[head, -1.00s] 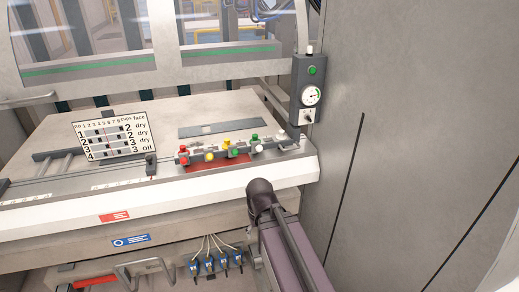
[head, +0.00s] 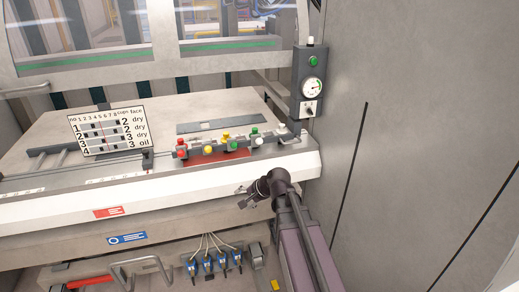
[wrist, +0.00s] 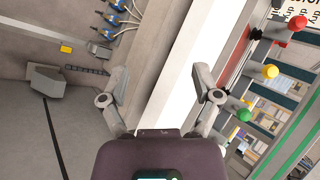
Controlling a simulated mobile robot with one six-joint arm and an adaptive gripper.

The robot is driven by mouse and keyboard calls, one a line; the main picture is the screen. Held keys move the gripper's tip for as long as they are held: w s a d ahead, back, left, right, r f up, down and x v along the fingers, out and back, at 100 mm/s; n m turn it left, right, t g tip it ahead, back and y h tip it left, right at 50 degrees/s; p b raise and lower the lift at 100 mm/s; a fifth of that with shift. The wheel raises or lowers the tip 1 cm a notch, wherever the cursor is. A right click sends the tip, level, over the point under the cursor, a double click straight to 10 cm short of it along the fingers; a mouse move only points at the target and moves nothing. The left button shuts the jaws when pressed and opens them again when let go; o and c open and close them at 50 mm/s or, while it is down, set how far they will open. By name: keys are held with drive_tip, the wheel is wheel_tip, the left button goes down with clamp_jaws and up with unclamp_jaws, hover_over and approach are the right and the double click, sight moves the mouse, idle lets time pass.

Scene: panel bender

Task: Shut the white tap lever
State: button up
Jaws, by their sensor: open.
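Which way the lever is turned is too small to tell. My gripper (head: 243,197) is in front of the bed's white front edge, below and left of the white tap, touching nothing visible. In the wrist view my gripper (wrist: 161,72) has its two fingers wide apart, with nothing between them. I cannot clearly make out the white lever there.
Red (head: 181,145), yellow (head: 208,150) and green (head: 232,145) tap balls stand left of the white one. A grey gauge box (head: 309,85) and a tall grey wall (head: 420,110) are at right. Blue plugs with cables (head: 214,263) are below. Open space lies before the bed.

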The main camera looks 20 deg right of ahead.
drive_tip(key=w+d+r+m+t+y+b, duration=0.2)
drive_tip(key=w+d+m+t+b, duration=0.3)
drive_tip(key=w+m, duration=0.4)
drive_tip(key=m+t+h+b, duration=0.35)
drive_tip(key=m+t, duration=0.35)
drive_tip(key=m, duration=0.6)
approach(260, 142)
drive_tip(key=s+d, duration=0.2)
drive_tip(key=shift+s+a+f, duration=0.1)
drive_tip(key=shift+a, duration=0.2)
drive_tip(key=x, duration=1.3)
drive_tip(key=shift+w+a+f, duration=0.15)
drive_tip(key=shift+w+f, duration=0.1)
drive_tip(key=shift+w, duration=0.1)
clamp_jaws()
